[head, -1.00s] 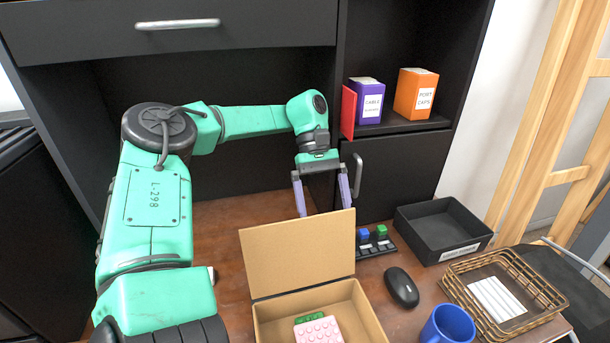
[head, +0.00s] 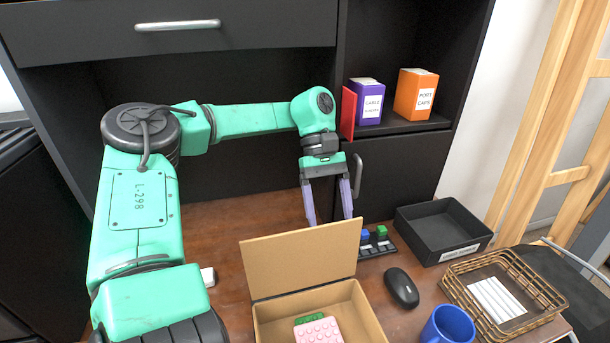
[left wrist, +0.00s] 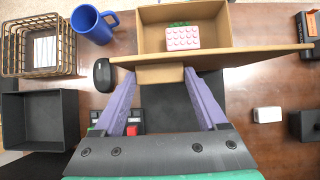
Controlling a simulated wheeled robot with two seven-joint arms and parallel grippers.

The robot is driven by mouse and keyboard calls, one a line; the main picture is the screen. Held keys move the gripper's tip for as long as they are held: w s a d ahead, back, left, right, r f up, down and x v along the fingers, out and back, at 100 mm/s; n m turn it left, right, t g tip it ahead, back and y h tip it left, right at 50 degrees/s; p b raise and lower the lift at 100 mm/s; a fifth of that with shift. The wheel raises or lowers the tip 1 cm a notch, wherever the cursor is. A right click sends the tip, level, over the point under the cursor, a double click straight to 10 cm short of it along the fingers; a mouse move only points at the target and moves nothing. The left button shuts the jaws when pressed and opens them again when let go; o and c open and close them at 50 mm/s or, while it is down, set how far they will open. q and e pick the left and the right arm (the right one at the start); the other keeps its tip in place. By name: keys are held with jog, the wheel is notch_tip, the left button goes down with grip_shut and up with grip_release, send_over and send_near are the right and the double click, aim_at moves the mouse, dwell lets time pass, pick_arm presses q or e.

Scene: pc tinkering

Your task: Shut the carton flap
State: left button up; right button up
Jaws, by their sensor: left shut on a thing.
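The brown cardboard carton (head: 377,316) stands open on the desk at the bottom of the head view. Its flap (head: 300,260) stands up at the carton's far side. In the left wrist view the flap (left wrist: 265,53) shows nearly edge-on, with a small tab (left wrist: 160,74) toward me. My left gripper (head: 329,216) is behind the flap, its purple fingertips partly hidden by it. In the left wrist view the gripper (left wrist: 160,73) is shut on the tab, one finger on each side. A pink studded block (head: 318,332) and a green piece lie inside the carton. My right gripper is not in view.
A black mouse (head: 402,287), blue mug (head: 447,326), wicker basket (head: 548,310) and black tray (head: 440,254) stand right of the carton. A small switch panel (head: 377,250) lies behind it. A white item (head: 208,276) lies left. The desk between is clear.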

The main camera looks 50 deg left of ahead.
aim_at(337, 223)
pick_arm(q)
jog(key=shift+d, duration=0.1)
jog(key=shift+s+d+r+y, duration=0.2)
jog(key=shift+s+d, duration=0.1)
jog(key=shift+d, duration=0.25)
jog(key=shift+s+d+r+y, duration=0.1)
jog(key=shift+s+d+y, duration=0.15)
jog(key=shift+d, duration=0.25)
jog(key=shift+f+b, duration=0.1)
jog(key=shift+b, duration=0.2)
jog(key=shift+s+d+b, duration=0.3)
jog(key=shift+d, duration=0.25)
jog(key=shift+s+d+t+y, duration=0.25)
jog(key=shift+s+d+t, duration=0.05)
jog(key=shift+d, duration=0.35)
jog(key=shift+s+d+f+y+b, duration=0.15)
jog(key=shift+s+d+b, duration=0.15)
jog(key=shift+d+b, duration=0.2)
jog(key=shift+s+d+f+y+b, duration=0.15)
jog(key=shift+s+d+b, duration=0.15)
jog(key=shift+d, duration=0.3)
jog(key=shift+f, duration=0.1)
